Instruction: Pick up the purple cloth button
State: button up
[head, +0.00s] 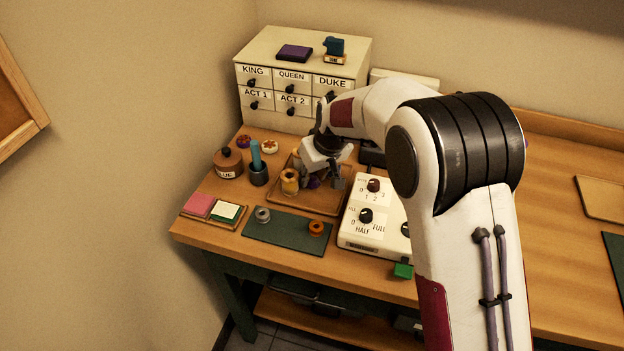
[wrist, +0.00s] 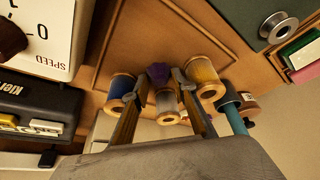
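The purple cloth button (wrist: 158,71) shows between my fingertips in the wrist view. In the head view a small purple patch, likely the button (head: 313,183), shows low beside my gripper (head: 322,180), over the wooden tray (head: 318,206). In the wrist view my gripper (wrist: 158,77) has its two fingers apart, one on each side of the button. The right fingertip looks close to the button; I cannot tell whether it touches. A pale grey spool (wrist: 166,102) stands between the fingers, nearer the palm in the picture.
A blue spool (wrist: 121,88) is close beside the left finger and a yellow spool (wrist: 203,76) beside the right one. A teal marker in a dark cup (head: 258,173) stands left of the tray. A white control box (head: 365,245) stands right, a green mat (head: 288,236) in front.

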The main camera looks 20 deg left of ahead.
aim_at(313, 179)
jog(key=c, duration=0.8)
jog(key=shift+o, duration=0.2)
jog(key=shift+r, duration=0.15)
notch_tip(313, 179, up, 10)
dwell(0.5)
